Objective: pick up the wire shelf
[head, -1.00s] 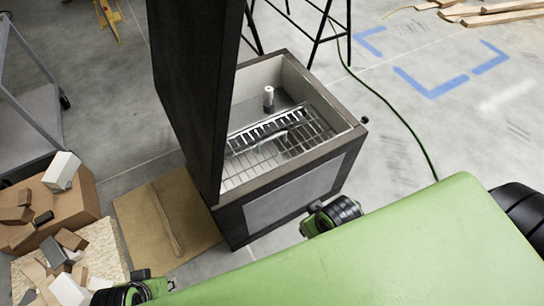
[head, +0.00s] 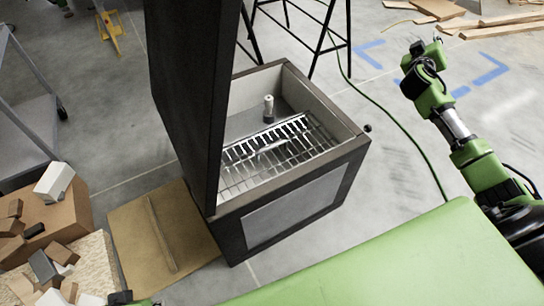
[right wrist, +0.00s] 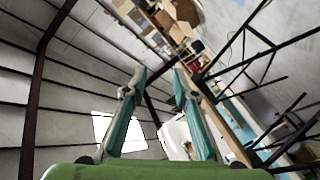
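The wire shelf (head: 300,160) is a silver metal grid inside an open-topped dark box with pale inner walls (head: 340,100). It lies low between the walls, with a brighter slotted metal piece (head: 265,142) along its far side. My right gripper (head: 437,46) is raised at the upper right of the head view, well to the right of the box. The right wrist view shows its two fingers apart with nothing held between them (right wrist: 160,72). The wire shelf is not visible in that view. Only a sliver of my left arm shows at the bottom edge; its gripper cannot be seen.
A tall dark panel (head: 190,90) stands at the box's left side and hides part of it. A small pale cylinder (head: 268,108) stands inside. Black stool legs (head: 320,45) are behind. Cardboard (head: 150,235) and wood blocks lie at left. A green cable (head: 400,130) crosses the floor at right.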

